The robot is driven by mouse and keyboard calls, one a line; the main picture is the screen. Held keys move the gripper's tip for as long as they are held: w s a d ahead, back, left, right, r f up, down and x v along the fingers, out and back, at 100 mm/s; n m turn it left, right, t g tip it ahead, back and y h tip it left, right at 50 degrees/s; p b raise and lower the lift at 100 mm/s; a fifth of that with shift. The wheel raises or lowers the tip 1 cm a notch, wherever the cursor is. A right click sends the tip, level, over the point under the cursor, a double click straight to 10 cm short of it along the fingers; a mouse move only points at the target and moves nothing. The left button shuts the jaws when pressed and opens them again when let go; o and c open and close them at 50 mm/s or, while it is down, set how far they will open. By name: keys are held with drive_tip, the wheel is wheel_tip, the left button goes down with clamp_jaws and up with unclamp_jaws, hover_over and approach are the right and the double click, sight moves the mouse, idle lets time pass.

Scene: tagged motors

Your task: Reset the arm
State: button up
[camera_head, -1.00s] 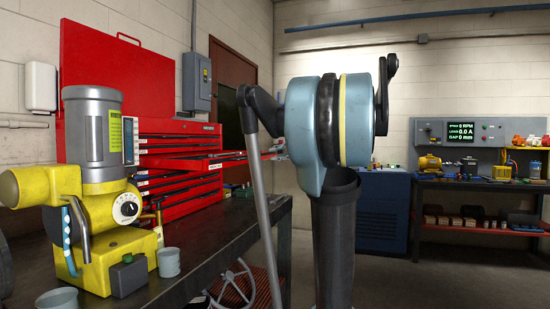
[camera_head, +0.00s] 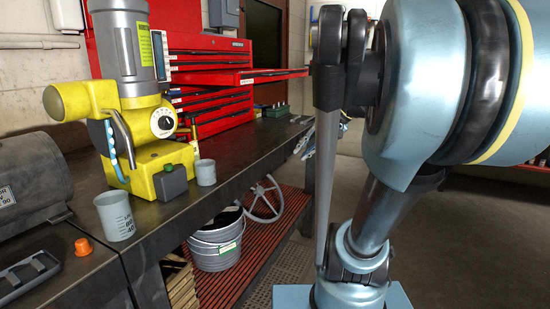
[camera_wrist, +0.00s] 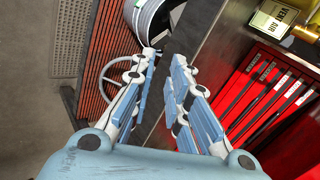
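My arm fills the right half of the head view, its blue and black joints close to the camera. My gripper (camera_wrist: 162,60) shows in the wrist view with two blue-and-white jointed fingers set apart. Nothing is between them. Its fingers also show small in the head view (camera_head: 305,143), partly hidden behind my arm, near the far right edge of the dark workbench (camera_head: 240,140). In the wrist view the gripper points down past the bench edge, over the area of the bucket (camera_wrist: 150,18).
A yellow machine with a grey motor (camera_head: 130,100) stands on the bench, with grey cups (camera_head: 115,215) and an orange cap (camera_head: 82,247) near it. A red tool chest (camera_head: 215,90) has a drawer pulled out. A bucket (camera_head: 216,243) and handwheel (camera_head: 265,200) sit below.

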drive_tip(key=s+d+f+n+h, duration=0.1)
drive_tip(key=s+d+f+h, duration=0.1)
drive_tip(key=f, duration=0.5)
drive_tip(key=s+d+f+n+h, duration=0.1)
drive_tip(key=s+d+f+h, duration=0.2)
drive_tip(key=s+f, duration=0.3)
drive_tip(key=s+d+f+n+h, duration=0.1)
drive_tip(key=s+d+f+h, duration=0.1)
drive_tip(key=s+d+f, duration=0.2)
wheel_tip(320, 180, down, 4)
drive_tip(key=shift+s+d+r+g+h, duration=0.15)
drive_tip(key=shift+s+g+h, duration=0.15)
drive_tip(key=shift+s+g, duration=0.15)
drive_tip(key=shift+w+f, duration=0.25)
drive_tip(key=shift+w, duration=0.2)
